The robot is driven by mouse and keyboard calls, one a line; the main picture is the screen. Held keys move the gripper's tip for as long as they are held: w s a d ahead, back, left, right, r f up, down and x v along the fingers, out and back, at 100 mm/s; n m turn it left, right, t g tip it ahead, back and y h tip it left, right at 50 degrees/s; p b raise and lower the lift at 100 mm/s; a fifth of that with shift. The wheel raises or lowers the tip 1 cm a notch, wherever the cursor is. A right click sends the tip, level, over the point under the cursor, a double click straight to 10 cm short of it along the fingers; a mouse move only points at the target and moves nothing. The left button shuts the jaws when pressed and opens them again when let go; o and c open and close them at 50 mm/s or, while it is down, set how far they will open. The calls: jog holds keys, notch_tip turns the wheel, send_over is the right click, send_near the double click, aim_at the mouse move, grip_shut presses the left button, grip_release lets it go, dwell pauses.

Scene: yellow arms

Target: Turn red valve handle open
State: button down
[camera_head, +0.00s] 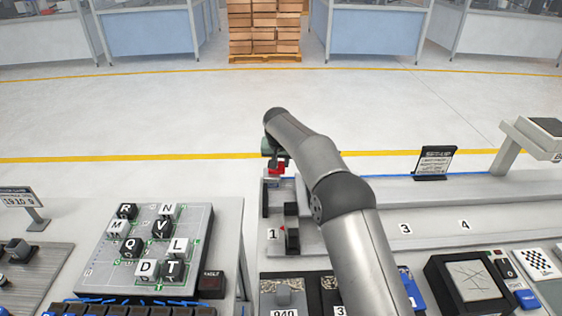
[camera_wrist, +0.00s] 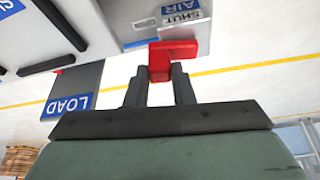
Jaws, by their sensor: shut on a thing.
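The red valve handle (camera_wrist: 172,52) sits at the top centre of the wrist view, beside a grey block with a label reading "SHUT AIR" (camera_wrist: 182,14), seen upside down. My gripper (camera_wrist: 161,76) has its two dark fingers closed around the lower part of the handle. In the head view the red handle (camera_head: 278,167) shows as a small red patch at the end of my arm, above the left part of the bench. The fingertips are partly hidden behind or against the handle, and the valve body is mostly out of sight.
A blue "LOAD" plate (camera_wrist: 67,105) hangs left of the fingers in the wrist view. A letter-block board (camera_head: 150,248) lies at left in the head view. Dark boxes and a screen (camera_head: 467,282) stand at lower right. A small sign (camera_head: 434,162) stands at the bench's back edge.

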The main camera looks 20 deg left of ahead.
jog(key=shift+w+n+y+p, duration=0.3)
jog(key=shift+n+y, duration=0.1)
jog(key=shift+n, duration=0.6)
jog(key=c, duration=1.2)
grip_release()
jog(key=shift+c, duration=0.2)
jog(key=b+v, duration=0.2)
jog(key=v, duration=1.5)
jog(key=shift+r+b, duration=0.2)
jog(key=shift+b, duration=0.1)
